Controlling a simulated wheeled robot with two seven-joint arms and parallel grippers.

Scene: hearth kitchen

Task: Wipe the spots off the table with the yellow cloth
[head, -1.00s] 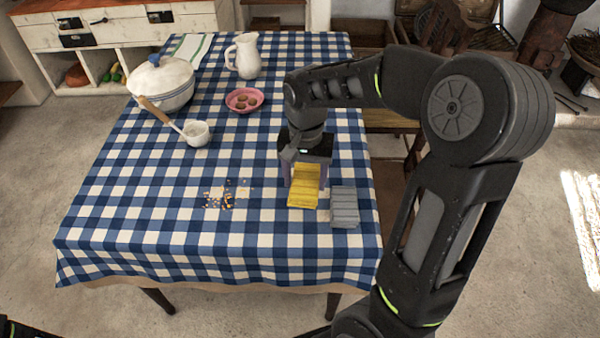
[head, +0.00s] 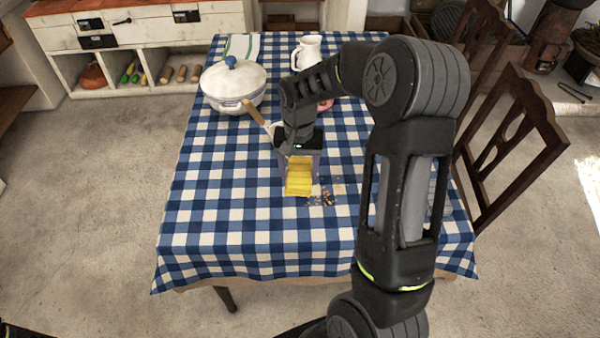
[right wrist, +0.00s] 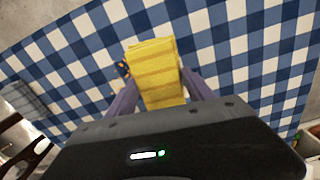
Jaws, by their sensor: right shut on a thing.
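The yellow cloth (head: 299,184) is a folded, ribbed pad held in my right gripper (head: 299,168). The gripper is shut on it, and the cloth is at or just above the checked tablecloth; I cannot tell whether it touches. The right wrist view shows the cloth (right wrist: 155,75) between the two fingers (right wrist: 155,92). The orange and brown spots (head: 325,194) lie on the table (head: 230,235) just right of the cloth in the head view. A few show beside the cloth's left edge in the right wrist view (right wrist: 122,70). My left gripper is not in view.
A white lidded pot (head: 232,88) stands at the far left of the table. A white jug (head: 306,50) stands behind my arm. A wooden-handled ladle (head: 255,113) lies near the gripper. A grey cloth (right wrist: 28,101) shows at the wrist view's left. The front left of the table is clear.

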